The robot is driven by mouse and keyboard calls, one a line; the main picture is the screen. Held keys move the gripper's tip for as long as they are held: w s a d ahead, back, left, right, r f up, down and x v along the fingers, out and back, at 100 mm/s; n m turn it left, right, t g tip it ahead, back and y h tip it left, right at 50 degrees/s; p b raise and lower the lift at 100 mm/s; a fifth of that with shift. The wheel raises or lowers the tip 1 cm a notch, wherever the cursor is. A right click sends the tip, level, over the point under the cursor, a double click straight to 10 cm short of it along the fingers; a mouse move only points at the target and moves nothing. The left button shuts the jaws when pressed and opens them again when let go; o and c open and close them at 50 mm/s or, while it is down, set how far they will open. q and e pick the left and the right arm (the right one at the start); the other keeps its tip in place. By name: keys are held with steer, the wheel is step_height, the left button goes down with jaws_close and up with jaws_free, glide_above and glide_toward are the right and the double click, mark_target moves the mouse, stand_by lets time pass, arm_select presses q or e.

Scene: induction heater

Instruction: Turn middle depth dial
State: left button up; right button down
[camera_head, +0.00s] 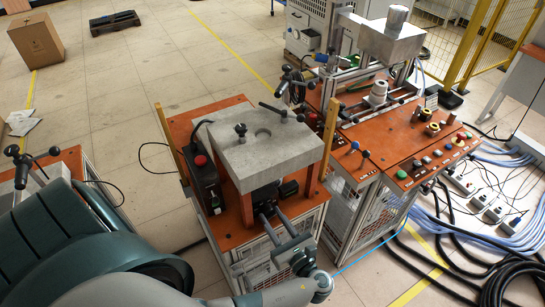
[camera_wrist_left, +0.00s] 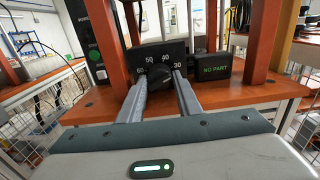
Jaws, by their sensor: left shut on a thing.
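The black dial (camera_wrist_left: 158,76) sits on the front of a small dark box with a number scale, in the left wrist view. Numbers such as 60, 50, 40 and 30 show around it. My left gripper (camera_wrist_left: 162,82) has one finger on each side of the dial and is shut on it. In the head view my left gripper (camera_head: 264,212) reaches under the grey block (camera_head: 264,143) of the middle station, toward the dark box (camera_head: 264,193). The dial itself is hard to make out there. My right gripper is not in view.
A "NO PART" display (camera_wrist_left: 213,67) stands right of the dial box. Orange posts flank it. A black control box (camera_head: 205,177) stands at the station's left. Another orange station (camera_head: 405,140) is close on the right. Cables cover the floor at right.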

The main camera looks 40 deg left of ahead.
arm_select(q)
steer(key=shift+c, duration=1.4)
steer(key=shift+f+n+b, duration=0.1)
steer(key=shift+n+b, duration=0.35)
steer(key=shift+n, duration=1.75)
steer(key=o, duration=1)
